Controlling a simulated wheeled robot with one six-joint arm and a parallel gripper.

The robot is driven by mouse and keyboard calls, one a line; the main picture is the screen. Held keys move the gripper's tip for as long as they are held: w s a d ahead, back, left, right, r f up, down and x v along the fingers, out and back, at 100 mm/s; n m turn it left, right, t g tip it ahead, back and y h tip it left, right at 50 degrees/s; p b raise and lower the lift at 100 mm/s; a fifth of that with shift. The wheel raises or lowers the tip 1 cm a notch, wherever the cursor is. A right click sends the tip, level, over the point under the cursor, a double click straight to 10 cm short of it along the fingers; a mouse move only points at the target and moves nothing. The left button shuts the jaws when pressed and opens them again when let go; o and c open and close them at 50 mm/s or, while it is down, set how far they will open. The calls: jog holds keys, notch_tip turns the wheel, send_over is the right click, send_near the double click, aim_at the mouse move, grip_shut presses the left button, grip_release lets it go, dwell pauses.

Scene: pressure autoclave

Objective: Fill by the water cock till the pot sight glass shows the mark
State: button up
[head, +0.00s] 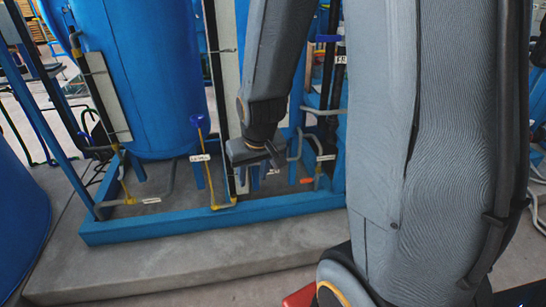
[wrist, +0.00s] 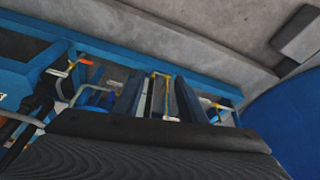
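My gripper (head: 268,158) hangs in front of the blue skid, pointing down and right of a yellow stem with a blue handle (head: 200,121). In the wrist view my gripper (wrist: 157,98) has its two dark fingers apart, with nothing held. A yellow pipe (wrist: 153,92) shows between the fingers, farther off. Two tall pale gauge panels stand on the skid, one at left (head: 107,92) and one in the middle (head: 218,75), partly behind my arm. Their levels and marks are too small to read. The small white labels are unreadable, so I cannot tell which valve is the water cock.
A large blue tank (head: 148,75) stands behind the blue skid frame (head: 165,225), on a concrete plinth (head: 190,265). An orange handle (head: 306,181) sits low at right. Thin pipes and yellow fittings crowd the skid. My arm hides much of the right side.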

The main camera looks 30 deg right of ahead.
jog(key=w+d+f+m+t+h+b, duration=0.1)
jog(key=w+d+f+t+h+b, duration=0.1)
jog(key=w+d+f+t+b, duration=0.7)
jog(key=w+d+f+m+t+h+b, duration=0.25)
jog(key=w+d+f+t+b, duration=0.25)
jog(key=w+d+f, duration=0.7)
jog(key=shift+n, duration=0.45)
jog(key=w, duration=0.3)
jog(key=w+r, duration=0.1)
jog(key=w, duration=0.5)
jog(key=shift+w+a+r+b, duration=0.15)
jog(key=shift+w+a+b, duration=0.05)
jog(key=shift+a+b, duration=0.15)
grip_shut()
